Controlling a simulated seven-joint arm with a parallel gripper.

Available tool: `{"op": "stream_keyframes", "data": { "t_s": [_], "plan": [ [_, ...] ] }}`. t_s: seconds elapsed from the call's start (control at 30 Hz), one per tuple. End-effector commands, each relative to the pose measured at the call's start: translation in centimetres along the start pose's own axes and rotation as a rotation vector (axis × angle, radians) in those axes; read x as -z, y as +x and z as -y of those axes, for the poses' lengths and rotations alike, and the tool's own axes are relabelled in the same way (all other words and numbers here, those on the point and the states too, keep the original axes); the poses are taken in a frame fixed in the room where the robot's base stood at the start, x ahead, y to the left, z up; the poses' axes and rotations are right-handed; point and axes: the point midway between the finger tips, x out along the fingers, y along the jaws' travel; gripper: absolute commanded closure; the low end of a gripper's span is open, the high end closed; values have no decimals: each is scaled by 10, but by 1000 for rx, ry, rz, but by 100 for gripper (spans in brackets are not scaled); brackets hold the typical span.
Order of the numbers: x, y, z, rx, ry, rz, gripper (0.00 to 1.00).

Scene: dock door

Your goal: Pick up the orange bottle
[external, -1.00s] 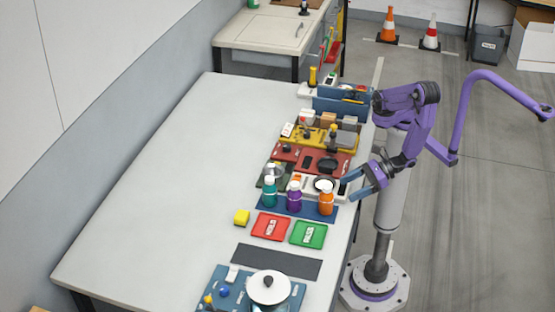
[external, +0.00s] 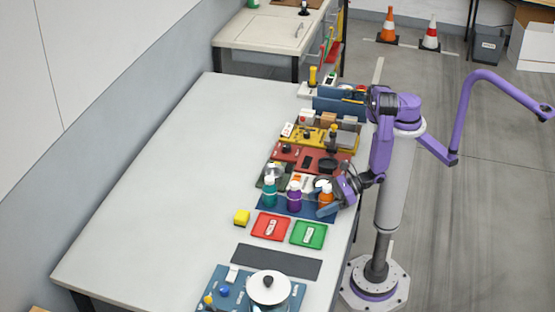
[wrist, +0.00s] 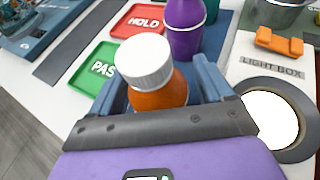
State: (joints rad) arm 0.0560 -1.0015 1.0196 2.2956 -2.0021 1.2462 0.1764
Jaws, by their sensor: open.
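The orange bottle (external: 326,196) with a white cap stands upright on a blue mat (external: 268,208) at the right side of the table. In the wrist view the orange bottle (wrist: 152,90) is between the two blue fingers of my gripper (wrist: 155,88). My gripper (external: 329,208) is open, with one finger on each side of the bottle. I cannot tell whether either finger touches it. The lower part of the bottle is hidden by the gripper body in the wrist view.
A purple bottle (external: 294,197) stands just left of the orange one, and a teal bottle (external: 269,192) beyond it. A red HOLD tray (external: 271,226) and a green PASS tray (external: 308,234) lie nearby. A round light box (wrist: 272,117) sits close to the gripper's right side.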

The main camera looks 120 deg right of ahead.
Motion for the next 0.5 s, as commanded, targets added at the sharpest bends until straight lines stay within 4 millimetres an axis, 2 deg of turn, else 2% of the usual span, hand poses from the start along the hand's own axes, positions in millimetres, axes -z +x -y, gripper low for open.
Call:
{"op": "stream_keyframes", "data": {
  "t_s": [0.17,0.2,0.37,0.4,0.5],
  "plan": [
    [0,0,0,0,0,0,20],
    [0,0,0,0,0,0,27],
    [0,0,0,0,0,0,79],
    [0,0,0,0,0,0,82],
    [0,0,0,0,0,1,82]
  ]
}}
